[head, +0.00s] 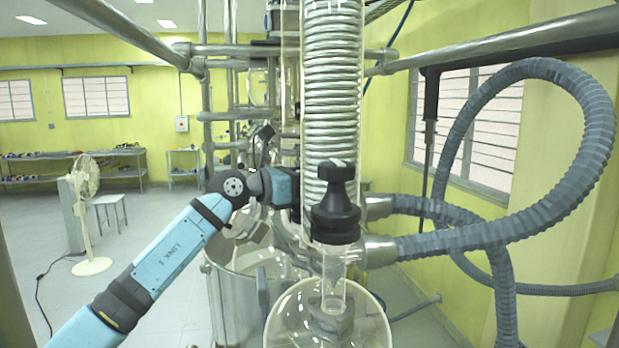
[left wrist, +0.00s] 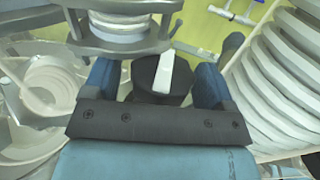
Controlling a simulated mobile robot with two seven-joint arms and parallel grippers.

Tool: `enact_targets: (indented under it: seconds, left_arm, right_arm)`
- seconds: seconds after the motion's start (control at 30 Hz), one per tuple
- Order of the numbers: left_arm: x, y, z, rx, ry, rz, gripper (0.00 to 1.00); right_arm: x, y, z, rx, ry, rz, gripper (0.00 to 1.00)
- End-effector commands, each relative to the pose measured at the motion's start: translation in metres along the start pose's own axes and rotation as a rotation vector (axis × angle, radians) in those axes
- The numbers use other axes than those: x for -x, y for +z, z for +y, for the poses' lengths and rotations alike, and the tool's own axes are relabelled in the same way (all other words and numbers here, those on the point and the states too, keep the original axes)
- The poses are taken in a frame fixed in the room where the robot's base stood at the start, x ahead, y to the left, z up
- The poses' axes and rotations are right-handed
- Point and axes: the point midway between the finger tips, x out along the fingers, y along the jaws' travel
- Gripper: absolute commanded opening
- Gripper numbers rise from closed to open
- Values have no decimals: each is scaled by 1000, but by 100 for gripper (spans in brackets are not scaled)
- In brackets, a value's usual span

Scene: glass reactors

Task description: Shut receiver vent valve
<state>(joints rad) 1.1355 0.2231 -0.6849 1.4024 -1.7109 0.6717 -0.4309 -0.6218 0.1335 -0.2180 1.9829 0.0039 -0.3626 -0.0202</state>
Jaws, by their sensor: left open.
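A round black knob (left wrist: 145,78) with a white bar across its face shows in the left wrist view. It sits between the two blue fingers of my open left gripper (left wrist: 157,68), with a small gap visible on the left. I cannot tell from the view how deep the fingers reach around it. In the head view my left arm comes in from the left, and its gripper (head: 284,187) is partly hidden behind the glass column and its fittings. The knob cannot be made out there. My right gripper is out of view.
A coiled glass condenser (head: 332,90) stands in front, with a large black valve cap (head: 336,212) below it. A round glass flask (head: 285,325) is underneath. Grey corrugated hoses (head: 470,237) loop on the right. Metal frame bars (head: 480,55) cross above.

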Motion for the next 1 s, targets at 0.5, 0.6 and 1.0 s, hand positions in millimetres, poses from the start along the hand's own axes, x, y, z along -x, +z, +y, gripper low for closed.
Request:
enact_targets:
  seconds: [0.5,0.6,1.0]
  left_arm:
    - [0,0,0,0,0,0,29]
    - [0,-1,0,0,-6,0,29]
    - [0,-5,0,1,-192,-3,29]
  right_arm:
    - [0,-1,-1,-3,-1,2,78]
    - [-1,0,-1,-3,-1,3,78]
    - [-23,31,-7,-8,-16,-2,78]
